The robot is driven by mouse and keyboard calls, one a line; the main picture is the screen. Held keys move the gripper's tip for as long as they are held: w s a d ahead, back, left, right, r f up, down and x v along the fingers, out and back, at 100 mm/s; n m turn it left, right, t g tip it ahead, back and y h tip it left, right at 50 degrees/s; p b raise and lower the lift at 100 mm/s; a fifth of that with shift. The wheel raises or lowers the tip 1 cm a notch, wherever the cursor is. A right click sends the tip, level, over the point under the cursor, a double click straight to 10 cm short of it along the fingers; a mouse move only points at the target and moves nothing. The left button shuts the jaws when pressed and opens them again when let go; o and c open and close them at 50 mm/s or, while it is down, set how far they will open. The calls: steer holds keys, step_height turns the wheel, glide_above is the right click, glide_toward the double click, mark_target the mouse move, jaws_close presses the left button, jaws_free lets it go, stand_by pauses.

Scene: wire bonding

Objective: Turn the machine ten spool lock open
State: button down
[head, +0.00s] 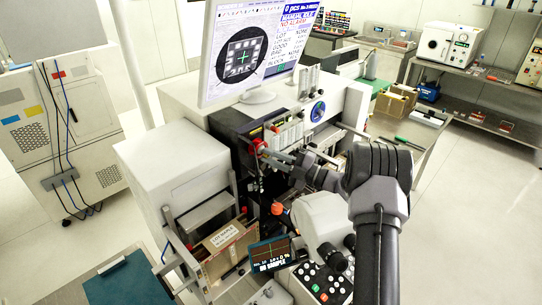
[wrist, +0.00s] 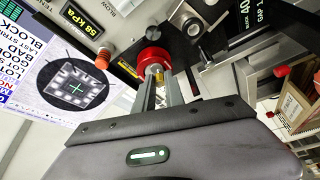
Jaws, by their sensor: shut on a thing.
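The spool lock is on the front of the bonding machine. In the wrist view it shows as a red round collar (wrist: 153,57) with a small brass-coloured piece at its centre. In the head view the red part (head: 258,146) is small and partly covered by my gripper (head: 268,152). In the wrist view my gripper (wrist: 159,78) reaches straight at it, with its two grey fingers shut on the brass-coloured centre piece. The fingers hide part of that piece, and I cannot tell the lock's turn angle.
The monitor (head: 247,50) stands on top of the machine, above my gripper. An orange-red knob (wrist: 102,58) and a pressure display (wrist: 88,24) are beside the collar. A microscope (head: 325,222) and a small display (head: 271,254) are below. Dark machine parts (wrist: 222,45) crowd the right.

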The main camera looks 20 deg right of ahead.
steer(key=n+g+h+p, duration=0.1)
steer(key=n, duration=0.2)
steer(key=n+g+h+p, duration=0.1)
steer(key=n, duration=0.3)
steer(key=n+h, duration=0.1)
steer(key=n, duration=0.2)
steer(key=shift+r+n+g+p, duration=0.25)
steer(key=shift+n+g+p, duration=0.05)
steer(key=shift+g+p, duration=0.1)
steer(key=n+h+b, duration=0.2)
steer(key=n, duration=0.1)
steer(key=shift+s+a, duration=0.1)
steer(key=n+h+b, duration=0.2)
steer(key=b, duration=0.1)
steer(key=shift+r+n+t+b, duration=0.1)
steer(key=shift+n+t+b, duration=0.2)
steer(key=shift+b, duration=0.1)
steer(key=c, duration=1.4)
jaws_free()
